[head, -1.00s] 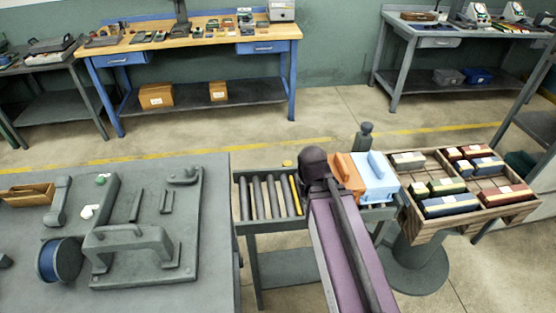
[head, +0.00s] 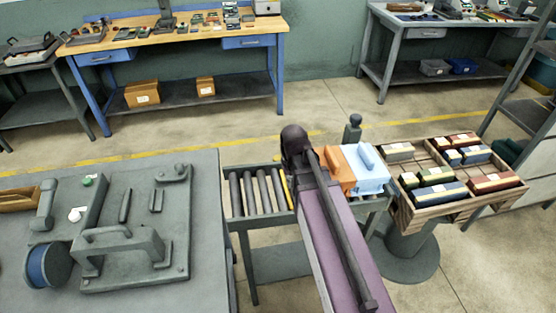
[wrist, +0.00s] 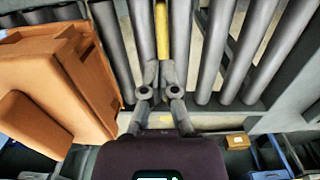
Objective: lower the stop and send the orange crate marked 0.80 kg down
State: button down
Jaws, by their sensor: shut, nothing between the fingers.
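The orange crate (head: 338,176) stands on the roller conveyor, just right of my arm and partly hidden by it in the head view. It also fills the left of the wrist view (wrist: 45,85). No weight mark is readable. A yellow bar (wrist: 162,32) lies among the rollers and seems to be the stop; I cannot tell whether it is raised. Contact with the bar is unclear.
A light blue crate (head: 372,183) stands right beside the orange one. A wooden tray (head: 428,217) with several coloured blocks is to the right. Bare rollers (head: 250,190) lie left of my arm. A grey bench (head: 180,285) with a fixture stands at left.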

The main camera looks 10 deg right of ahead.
jog(key=g, duration=0.1)
send_over(277, 156)
jog(key=shift+w+f+m+b, duration=0.3)
jog(key=shift+w+f+b, duration=0.1)
jog(key=shift+f+b, duration=0.05)
jog(key=shift+s+f, duration=0.1)
jog(key=shift+f, duration=0.1)
jog(key=f+b, duration=0.6)
jog(key=b, duration=0.1)
jog(key=shift+s+f, duration=0.3)
